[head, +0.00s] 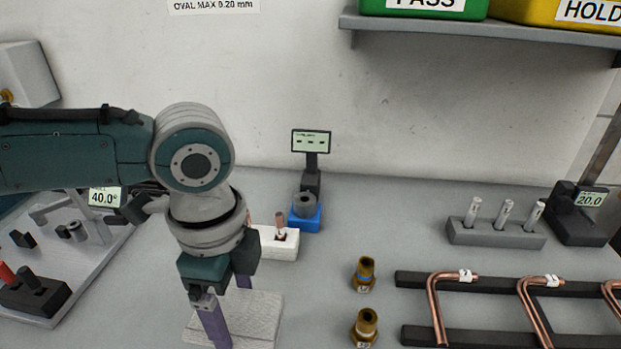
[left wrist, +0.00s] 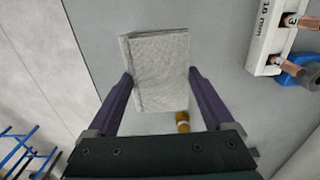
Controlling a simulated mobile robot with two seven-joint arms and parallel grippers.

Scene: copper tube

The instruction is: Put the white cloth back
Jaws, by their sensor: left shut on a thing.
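The white cloth (head: 262,308) is a folded, textured pad low in the head view, left of centre. It also fills the middle of the left wrist view (left wrist: 158,65). My left gripper (head: 230,318) points down over it. In the left wrist view its two purple fingers (left wrist: 160,84) press on opposite edges of the cloth, so it is shut on the cloth. I cannot tell whether the cloth touches the bench or is slightly raised. My right gripper is not in view.
Two brass fittings (head: 366,272) stand right of the cloth. Bent copper tubes (head: 437,305) lie on dark rails at the right. A white block (head: 275,243) and a blue-based gauge (head: 305,217) stand behind. A grey fixture plate (head: 110,250) is at left. Bench between is clear.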

